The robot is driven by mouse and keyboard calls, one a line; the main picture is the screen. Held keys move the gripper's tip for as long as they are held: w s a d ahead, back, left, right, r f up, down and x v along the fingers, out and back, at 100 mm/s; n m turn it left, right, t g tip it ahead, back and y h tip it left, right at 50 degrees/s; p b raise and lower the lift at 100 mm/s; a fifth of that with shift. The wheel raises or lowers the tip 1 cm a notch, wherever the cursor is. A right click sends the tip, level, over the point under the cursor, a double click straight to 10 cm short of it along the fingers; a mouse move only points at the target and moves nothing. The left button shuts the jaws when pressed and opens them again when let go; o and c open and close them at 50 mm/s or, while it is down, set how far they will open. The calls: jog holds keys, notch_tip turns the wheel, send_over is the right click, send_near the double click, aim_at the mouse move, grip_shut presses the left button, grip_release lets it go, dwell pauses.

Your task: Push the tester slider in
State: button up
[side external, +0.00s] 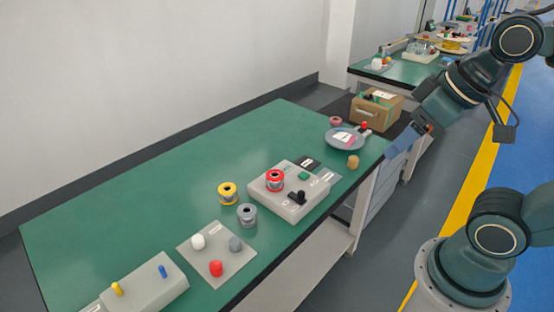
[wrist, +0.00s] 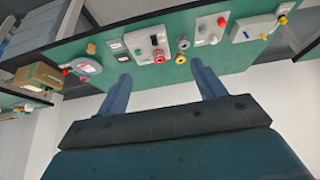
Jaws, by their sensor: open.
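The tester looks to be the light grey box (side external: 273,203) near the table's right edge. It bears a red spool (side external: 275,180), a green button (side external: 303,176) and a black knob (side external: 298,197), which seems to be the slider. How far in the slider stands is too small to tell. The box also shows, small, in the wrist view (wrist: 143,46).
A yellow spool (side external: 228,194) and a grey spool (side external: 247,215) stand left of the tester. A grey round dish (side external: 338,144) and a tan piece (side external: 353,162) lie nearer my gripper. The table's far left is clear.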

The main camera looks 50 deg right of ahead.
jog(key=shift+w+f+n, duration=0.2)
jog(key=shift+w+n, duration=0.1)
jog(key=c, duration=0.7)
jog(key=shift+w+d+f+n+g, duration=0.15)
jog(key=shift+w+f+n, duration=0.1)
jog(key=shift+w+n, duration=0.15)
jog(key=shift+w+d+f+n+g, duration=0.1)
jog(key=shift+w+f+n+g, duration=0.1)
jog(key=shift+w+n, duration=0.2)
grip_shut()
jog(key=w+d+f+n+y, duration=0.2)
jog(key=w+d+f+n, duration=0.3)
jog(key=f+n, duration=0.3)
jog(key=w+d+f+n+y, duration=0.3)
jog(key=w+d+f+n, duration=0.2)
jog(key=f+n, duration=0.3)
notch_tip(320, 180, down, 4)
jog(key=shift+w+d+r+n+y, duration=0.2)
jog(key=shift+n+y, duration=0.1)
jog(key=shift+n, duration=0.1)
